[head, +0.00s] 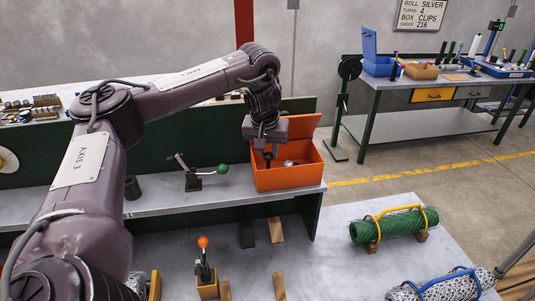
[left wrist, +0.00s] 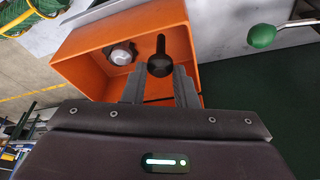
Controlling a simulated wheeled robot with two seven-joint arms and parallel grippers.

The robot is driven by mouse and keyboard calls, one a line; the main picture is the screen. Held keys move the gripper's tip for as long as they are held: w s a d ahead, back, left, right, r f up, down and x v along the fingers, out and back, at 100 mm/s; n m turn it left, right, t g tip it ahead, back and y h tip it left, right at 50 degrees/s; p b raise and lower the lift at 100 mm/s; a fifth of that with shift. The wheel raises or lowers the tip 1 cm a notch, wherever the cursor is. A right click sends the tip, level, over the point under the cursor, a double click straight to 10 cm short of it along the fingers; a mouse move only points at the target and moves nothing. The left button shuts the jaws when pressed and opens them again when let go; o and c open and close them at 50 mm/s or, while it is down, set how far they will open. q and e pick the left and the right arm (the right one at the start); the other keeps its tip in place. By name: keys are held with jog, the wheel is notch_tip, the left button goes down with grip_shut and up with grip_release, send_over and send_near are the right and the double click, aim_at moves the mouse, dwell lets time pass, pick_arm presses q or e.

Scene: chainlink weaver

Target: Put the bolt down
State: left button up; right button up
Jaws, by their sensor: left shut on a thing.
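My left gripper (head: 268,150) points down over the orange box (head: 290,181) on the raised shelf. It is shut on a dark bolt (left wrist: 160,60), which also shows in the head view (head: 268,161). In the left wrist view, the bolt's dark round part shows between the tips of the two grey fingers (left wrist: 160,88), against the box's inside (left wrist: 90,50). I cannot tell whether the bolt touches the box floor. A silver fastener (left wrist: 122,54) lies in the box beside the bolt. My right gripper is not in view.
A green-knobbed lever clamp (head: 200,176) stands left of the box. An orange-knobbed clamp (head: 205,262) is on the lower table. Green (head: 395,226) and silver (head: 440,286) mesh rolls lie at right. A workbench (head: 440,80) stands behind. The shelf between clamp and box is clear.

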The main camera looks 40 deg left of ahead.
aim_at(268, 155)
pick_arm(q)
jog(key=shift+a+f, duration=0.1)
jog(key=shift+f, duration=0.8)
jog(key=shift+f, duration=0.1)
jog(key=shift+f, duration=0.5)
jog(key=o, duration=1)
jog(key=shift+r, duration=0.9)
jog(key=v, duration=1.1)
jog(key=shift+s+r, duration=0.2)
jog(key=shift+r, duration=0.05)
jog(key=shift+f, duration=0.1)
